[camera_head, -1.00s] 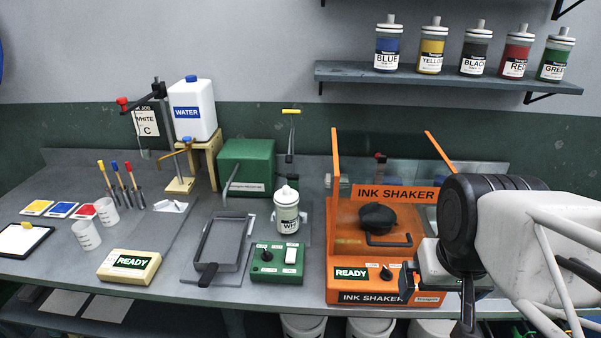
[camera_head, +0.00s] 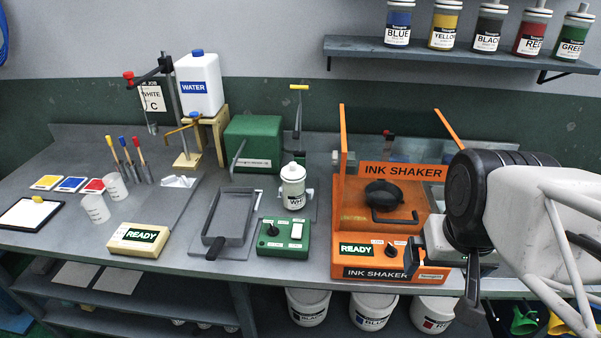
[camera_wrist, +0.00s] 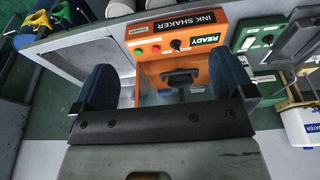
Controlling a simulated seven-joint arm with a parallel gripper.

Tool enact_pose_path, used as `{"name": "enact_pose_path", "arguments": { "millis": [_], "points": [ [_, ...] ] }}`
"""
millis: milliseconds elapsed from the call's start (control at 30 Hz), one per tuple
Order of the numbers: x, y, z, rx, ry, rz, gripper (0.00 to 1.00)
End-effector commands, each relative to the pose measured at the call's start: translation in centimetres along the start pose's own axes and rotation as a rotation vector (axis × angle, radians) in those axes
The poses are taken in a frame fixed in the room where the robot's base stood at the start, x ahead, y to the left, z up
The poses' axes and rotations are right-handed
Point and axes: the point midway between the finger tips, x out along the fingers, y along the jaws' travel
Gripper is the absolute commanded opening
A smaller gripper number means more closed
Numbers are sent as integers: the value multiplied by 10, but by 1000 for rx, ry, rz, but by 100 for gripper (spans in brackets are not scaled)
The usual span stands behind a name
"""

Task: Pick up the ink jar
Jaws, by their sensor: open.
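A white ink jar (camera_head: 293,190) with a white cap and a label partly reading "WH" stands upright on the bench, behind the green control box and left of the orange ink shaker (camera_head: 350,225). More ink jars, blue (camera_head: 398,25), yellow (camera_head: 443,28), black (camera_head: 488,30), red (camera_head: 532,33) and green (camera_head: 575,38), stand on the wall shelf. My gripper is at the right of the head view, over the shaker's right side and well away from the white jar. In the wrist view my gripper (camera_wrist: 163,72) has its two blue fingers wide apart, with nothing held between them.
The shaker's raised orange posts (camera_head: 343,130) stand between my arm and the white jar. A grey tray (camera_head: 230,220), a green control box (camera_head: 284,238) and a green machine (camera_head: 252,142) surround the jar. A water jug (camera_head: 200,88) stands at the back left.

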Motion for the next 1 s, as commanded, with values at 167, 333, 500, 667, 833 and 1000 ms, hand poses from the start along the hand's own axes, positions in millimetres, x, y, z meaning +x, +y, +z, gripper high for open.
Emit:
{"name": "enact_pose_path", "arguments": {
  "millis": [167, 333, 500, 667, 833, 1000],
  "points": [
    [0, 0, 0, 0, 0, 0, 100],
    [0, 0, 0, 0, 0, 0, 100],
    [0, 0, -2, -8, -2, 2, 100],
    [-3, -2, -12, -59, -13, 20, 100],
    [-6, -8, -38, -182, -41, 63, 100],
    [-11, -19, -76, -359, -80, 128, 100]
  ]
}}
